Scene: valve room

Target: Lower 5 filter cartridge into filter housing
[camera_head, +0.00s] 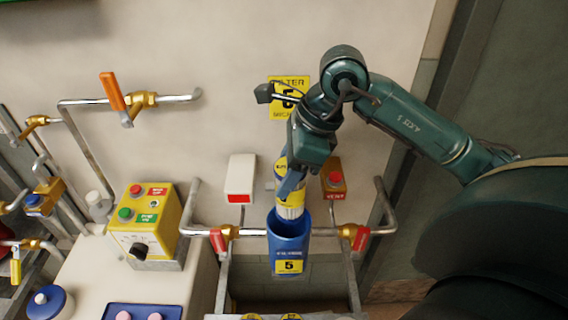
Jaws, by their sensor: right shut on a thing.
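The filter cartridge (290,205) is upright, with a white pleated lower body and a blue and yellow upper part. My right gripper (291,184) is shut on its upper part and hides some of it. The filter housing (289,248) is a blue open-topped cylinder with a yellow label marked 5. The cartridge's lower end is at the housing's mouth; I cannot tell how far inside it is. My left gripper is not in view.
A pipe with two red-handled valves (220,238) (355,236) runs either side of the housing. A yellow button box (147,225) stands at left. A white box (240,178) and a red-button box (334,178) are on the wall. A yellow filter sign (283,108) is partly hidden.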

